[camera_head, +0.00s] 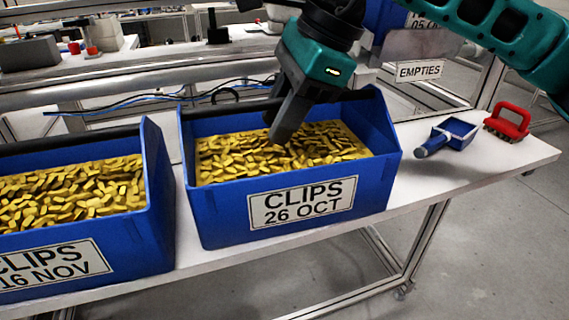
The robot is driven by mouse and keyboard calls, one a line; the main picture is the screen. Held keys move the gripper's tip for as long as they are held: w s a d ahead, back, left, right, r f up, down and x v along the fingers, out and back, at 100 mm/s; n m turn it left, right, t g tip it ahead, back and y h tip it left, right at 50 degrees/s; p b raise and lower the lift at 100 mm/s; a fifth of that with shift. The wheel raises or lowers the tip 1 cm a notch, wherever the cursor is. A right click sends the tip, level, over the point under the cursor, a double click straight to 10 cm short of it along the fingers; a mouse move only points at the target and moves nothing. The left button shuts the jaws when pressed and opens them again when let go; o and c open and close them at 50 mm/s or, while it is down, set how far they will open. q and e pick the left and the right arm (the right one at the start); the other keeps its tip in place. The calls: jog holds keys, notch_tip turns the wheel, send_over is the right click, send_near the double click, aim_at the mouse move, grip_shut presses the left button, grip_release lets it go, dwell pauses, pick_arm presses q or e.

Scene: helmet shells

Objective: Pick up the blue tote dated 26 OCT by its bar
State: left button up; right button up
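The blue tote (225,222) labelled CLIPS 26 OCT stands upright on the white table, filled with yellow clips (240,158). Its dark bar (225,110) runs along the far upper side, partly hidden behind my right gripper. My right gripper (284,132) comes in from the upper right and points down over the tote. Its dark fingers overlap the bar and the clips in this view. I cannot tell whether they are around the bar or in front of it, nor whether they are apart. My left gripper is out of view.
A second blue tote (125,240), labelled CLIPS 16 NOV, stands close on the left. To the right on the table (440,185) lie a blue scoop (452,134) and a red-handled brush (509,122). Cables (150,98) run behind. An EMPTIES sign (419,71) hangs at the back.

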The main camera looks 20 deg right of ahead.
grip_shut()
jog(key=shift+r, duration=0.1)
dwell(1.0)
